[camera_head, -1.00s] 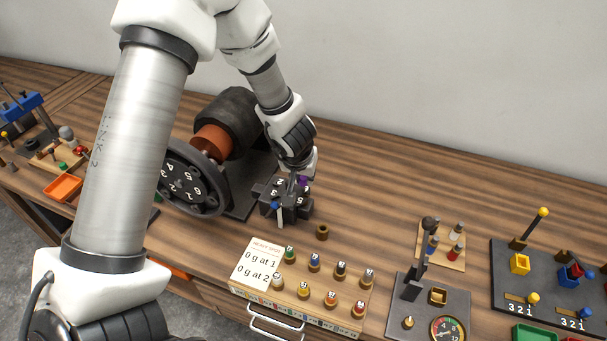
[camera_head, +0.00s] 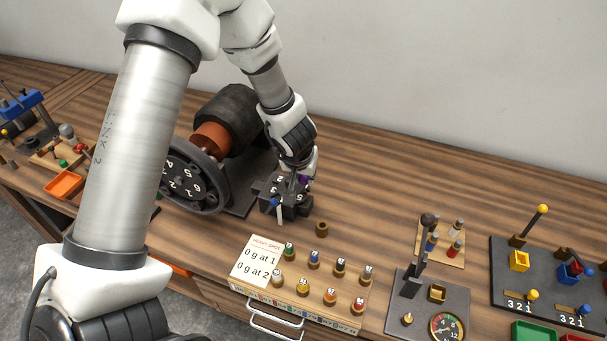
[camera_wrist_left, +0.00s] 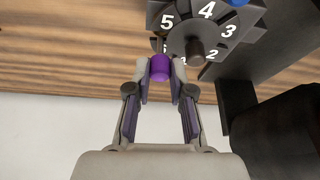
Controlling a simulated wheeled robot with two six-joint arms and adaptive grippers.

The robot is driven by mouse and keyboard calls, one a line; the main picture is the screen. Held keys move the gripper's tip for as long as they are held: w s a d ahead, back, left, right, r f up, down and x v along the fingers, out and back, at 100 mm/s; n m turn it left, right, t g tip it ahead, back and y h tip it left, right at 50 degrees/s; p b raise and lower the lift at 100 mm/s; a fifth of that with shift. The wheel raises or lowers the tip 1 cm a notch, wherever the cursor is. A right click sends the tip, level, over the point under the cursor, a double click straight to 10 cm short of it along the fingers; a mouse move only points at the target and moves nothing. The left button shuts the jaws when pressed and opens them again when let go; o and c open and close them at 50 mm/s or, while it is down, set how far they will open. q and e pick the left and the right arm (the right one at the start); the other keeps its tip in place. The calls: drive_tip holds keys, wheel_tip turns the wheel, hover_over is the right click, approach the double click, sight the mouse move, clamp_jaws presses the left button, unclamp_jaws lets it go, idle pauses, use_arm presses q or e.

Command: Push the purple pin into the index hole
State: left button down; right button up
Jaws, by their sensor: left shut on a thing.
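The purple pin (camera_wrist_left: 160,67) is between the fingertips of my left gripper (camera_wrist_left: 160,78) in the wrist view. The gripper is shut on it. The pin's rounded end sits beside a dark block with a numbered dial (camera_wrist_left: 205,32). In the head view the left gripper (camera_head: 301,176) is at the back right of this dial block (camera_head: 268,188), and a bit of purple shows at its tips. The index hole is not visible, and I cannot tell how far the pin is in. My right gripper is not in view.
A numbered wheel (camera_head: 187,184) and dark motor (camera_head: 232,118) stand left of the block. A brown ring (camera_head: 322,229) lies just in front. A wooden rack with several small weights and a card (camera_head: 257,262) is nearer. A gauge panel (camera_head: 458,300) stands right. Table behind right is clear.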

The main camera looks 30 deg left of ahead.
use_arm(q)
drive_tip(key=shift+p, duration=0.45)
idle(0.7)
drive_tip(key=shift+f+b, duration=1.05)
drive_tip(key=shift+f, duration=0.4)
drive_tip(key=c, duration=0.9)
unclamp_jaws()
drive_tip(key=shift+c, duration=0.2)
drive_tip(key=shift+s+r, duration=0.1)
drive_tip(key=shift+r, duration=0.3)
drive_tip(key=v, duration=1.1)
drive_tip(key=shift+s, duration=0.15)
